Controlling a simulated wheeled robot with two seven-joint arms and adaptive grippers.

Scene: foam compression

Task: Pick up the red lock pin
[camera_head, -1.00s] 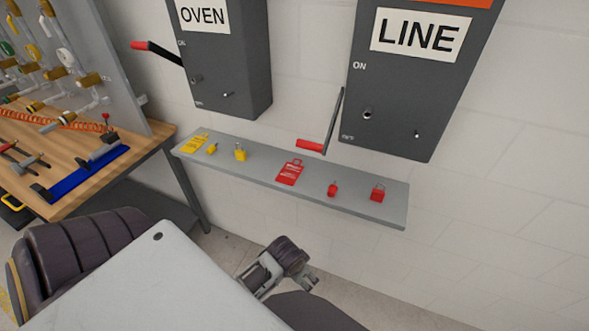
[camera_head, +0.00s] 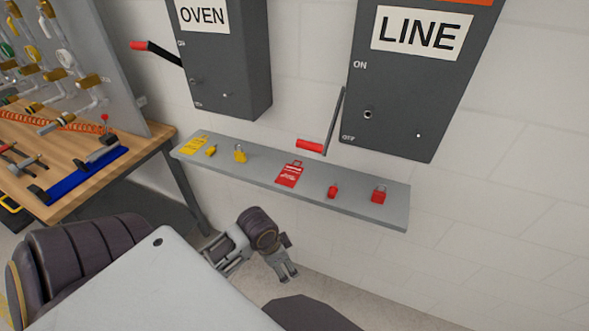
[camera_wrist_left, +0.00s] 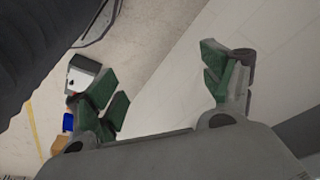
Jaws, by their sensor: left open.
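The red lock pin (camera_head: 333,190) is a small red piece lying on the grey wall shelf (camera_head: 240,178), between a red tag (camera_head: 289,174) and a red padlock (camera_head: 379,195). My left gripper (camera_head: 284,274) is in front of and below the shelf, apart from the pin, and points down. In the left wrist view its green-padded fingers (camera_wrist_left: 166,88) are spread wide with nothing between them. The pin does not show clearly in that view. My right gripper is not in view.
A yellow tag (camera_head: 194,144), a yellow pin (camera_head: 211,151) and a yellow padlock (camera_head: 240,153) lie on the shelf's left part. The LINE box (camera_head: 400,100) with its red-gripped lever (camera_head: 310,146) hangs above the pin. A wooden workbench (camera_head: 60,160) stands at left.

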